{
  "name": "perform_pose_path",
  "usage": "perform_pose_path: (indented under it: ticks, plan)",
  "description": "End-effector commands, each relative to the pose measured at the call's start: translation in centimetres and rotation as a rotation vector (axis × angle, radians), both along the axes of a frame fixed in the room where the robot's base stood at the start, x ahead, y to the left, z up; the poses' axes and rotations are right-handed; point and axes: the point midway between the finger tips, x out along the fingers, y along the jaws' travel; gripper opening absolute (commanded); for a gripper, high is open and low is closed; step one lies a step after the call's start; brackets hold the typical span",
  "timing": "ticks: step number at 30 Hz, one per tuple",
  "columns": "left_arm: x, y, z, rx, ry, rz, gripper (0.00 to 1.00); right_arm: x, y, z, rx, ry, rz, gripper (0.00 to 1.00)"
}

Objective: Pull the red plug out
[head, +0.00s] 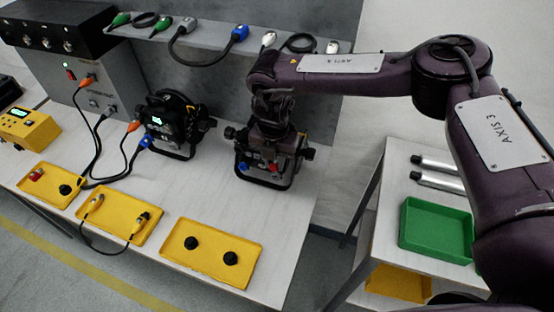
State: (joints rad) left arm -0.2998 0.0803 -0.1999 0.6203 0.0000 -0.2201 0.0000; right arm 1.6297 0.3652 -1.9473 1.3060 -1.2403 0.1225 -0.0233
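A par can (262,181) in a black frame stands on the right part of the table. A small red part (274,167), seemingly the red plug, shows low on its front, with a blue connector (244,167) to its left. My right gripper (272,140) points down over this par can, just above the red part. Its fingertips blend into the dark housing, so I cannot tell whether they are open or touch the plug. A loose red-and-silver plug (36,174) lies in the left yellow tray (50,192). My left gripper is not in view.
Another par can (172,122), with cables plugged in, stands to the left. Yellow trays with a short cable (96,202) and black caps (191,243) line the front edge. A shelf (215,42) holds connectors behind. A side table with a green tray (436,230) stands right.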

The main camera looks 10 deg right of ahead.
Motion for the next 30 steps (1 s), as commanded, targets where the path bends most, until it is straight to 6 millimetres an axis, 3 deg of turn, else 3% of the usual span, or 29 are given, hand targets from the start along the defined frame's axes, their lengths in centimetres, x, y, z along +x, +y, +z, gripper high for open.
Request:
perform_pose_path:
  ticks: [1, 4, 30]
  plan:
    - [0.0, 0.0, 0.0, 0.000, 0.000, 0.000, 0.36, 0.0, 0.0, 0.0, 0.001, -0.001, 0.000, 0.12]
    - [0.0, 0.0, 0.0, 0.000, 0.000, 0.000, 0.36, 0.0, 0.0, 0.0, 0.001, -0.001, 0.000, 0.00]
    - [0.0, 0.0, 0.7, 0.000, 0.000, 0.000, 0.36, -1.1, 0.8, 0.1, 0.001, 0.001, 0.001, 0.00]
